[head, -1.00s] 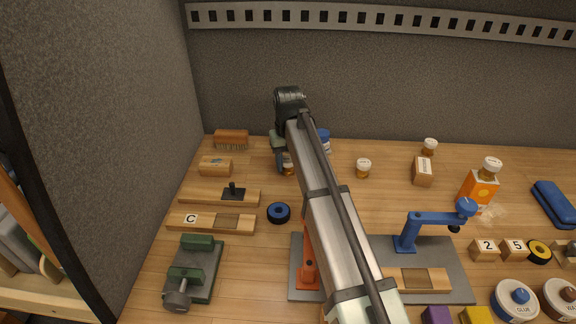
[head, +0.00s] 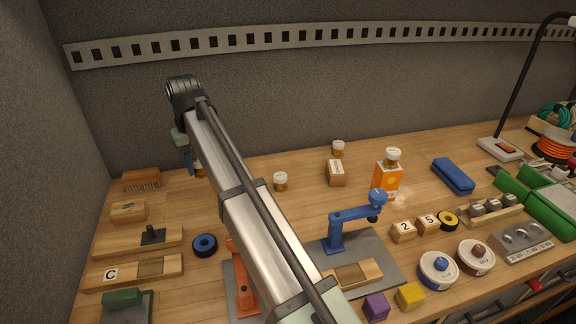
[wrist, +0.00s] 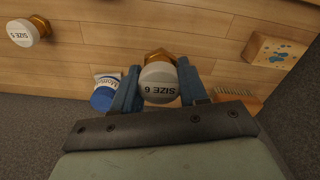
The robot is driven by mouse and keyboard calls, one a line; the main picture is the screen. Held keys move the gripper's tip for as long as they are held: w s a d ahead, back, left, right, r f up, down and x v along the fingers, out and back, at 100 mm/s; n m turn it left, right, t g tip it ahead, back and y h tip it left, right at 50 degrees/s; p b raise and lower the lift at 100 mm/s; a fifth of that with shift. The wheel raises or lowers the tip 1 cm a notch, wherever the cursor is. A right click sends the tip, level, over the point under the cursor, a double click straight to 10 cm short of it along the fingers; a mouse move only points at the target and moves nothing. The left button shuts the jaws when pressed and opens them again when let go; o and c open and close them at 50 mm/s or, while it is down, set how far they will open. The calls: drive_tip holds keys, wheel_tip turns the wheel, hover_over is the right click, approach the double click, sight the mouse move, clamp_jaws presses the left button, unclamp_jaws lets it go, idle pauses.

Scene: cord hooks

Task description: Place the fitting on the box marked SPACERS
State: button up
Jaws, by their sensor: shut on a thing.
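My gripper (wrist: 158,78) is shut on a fitting (wrist: 158,84) with a white top marked SIZE 6 and a brass-coloured hex part. In the head view, my gripper (head: 188,160) is at the back left, with the held fitting (head: 198,172) partly hidden by my arm. A small brown box (head: 337,173) with a white label stands at the back middle. An orange box (head: 387,178) stands right of it, with another white-topped fitting (head: 393,157) on it. I cannot read either label, so I cannot tell which is SPACERS.
Other white-topped fittings stand on the bench (head: 281,181), (head: 338,148); one shows SIZE 5 in the wrist view (wrist: 24,33). A blue-and-white container (wrist: 105,93) and a brush (wrist: 236,97) are near my gripper. A blue clamp arm (head: 350,215) stands in front of the orange box.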

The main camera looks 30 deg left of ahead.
drive_tip(key=w+d+r+m, duration=0.1)
drive_tip(key=w+d, duration=0.5)
drive_tip(key=w, duration=0.2)
drive_tip(key=w+d+r+m, duration=0.1)
drive_tip(key=w+d+m, duration=0.1)
drive_tip(key=w+d, duration=0.55)
wheel_tip(320, 180, up, 3)
drive_tip(key=n, duration=0.3)
hover_over(336, 166)
drive_tip(key=shift+d+f, duration=0.1)
drive_tip(key=shift+f, duration=4.95)
drive_tip(key=shift+f, duration=0.1)
drive_tip(key=o, duration=1.1)
wheel_tip(336, 166, up, 12)
